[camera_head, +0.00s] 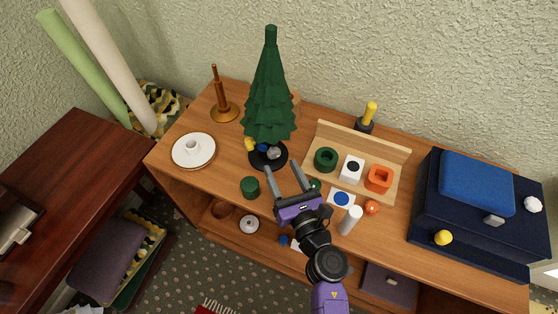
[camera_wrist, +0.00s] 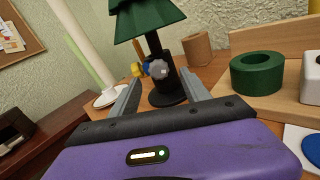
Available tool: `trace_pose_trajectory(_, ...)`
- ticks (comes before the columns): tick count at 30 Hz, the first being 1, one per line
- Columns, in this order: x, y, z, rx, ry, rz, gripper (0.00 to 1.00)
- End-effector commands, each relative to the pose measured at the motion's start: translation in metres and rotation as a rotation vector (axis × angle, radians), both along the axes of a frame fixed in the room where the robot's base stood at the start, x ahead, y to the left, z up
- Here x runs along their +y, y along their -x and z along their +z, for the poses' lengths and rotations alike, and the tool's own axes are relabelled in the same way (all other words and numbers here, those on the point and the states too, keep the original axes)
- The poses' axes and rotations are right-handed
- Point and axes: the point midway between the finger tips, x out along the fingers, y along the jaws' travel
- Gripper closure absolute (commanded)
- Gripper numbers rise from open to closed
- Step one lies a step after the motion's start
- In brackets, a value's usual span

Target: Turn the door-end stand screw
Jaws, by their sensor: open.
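A green toy tree (camera_head: 268,100) stands upright in a black stand (camera_head: 257,160) on the wooden cabinet. The stand carries a yellow screw (camera_head: 249,144), a blue screw (camera_head: 262,147) and a grey screw (camera_head: 275,153); I cannot tell which is the door-end one. My gripper (camera_head: 281,167) is open and empty, just in front of the stand. In the wrist view, the grey screw (camera_wrist: 160,70) shows between the fingertips (camera_wrist: 160,76), beyond them. The blue screw (camera_wrist: 146,66) and yellow screw (camera_wrist: 137,70) are left of it.
A green cylinder (camera_head: 250,187) stands left of my gripper. A wooden tray (camera_head: 342,191) with a green ring, white cube and orange block is at right. A white plate (camera_head: 193,151) and brown spindle (camera_head: 224,111) are at left. A dark blue case (camera_head: 470,237) fills the right end.

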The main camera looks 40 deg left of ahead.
Motion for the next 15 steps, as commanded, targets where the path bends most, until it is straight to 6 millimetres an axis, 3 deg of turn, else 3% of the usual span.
trace_pose_trajectory(6,0.024,-0.014,0.0,0.0,-0.002,0.002,0.45)
trace_pose_trajectory(15,0.03,-0.018,0.0,0.002,-0.001,0.0,0.45)
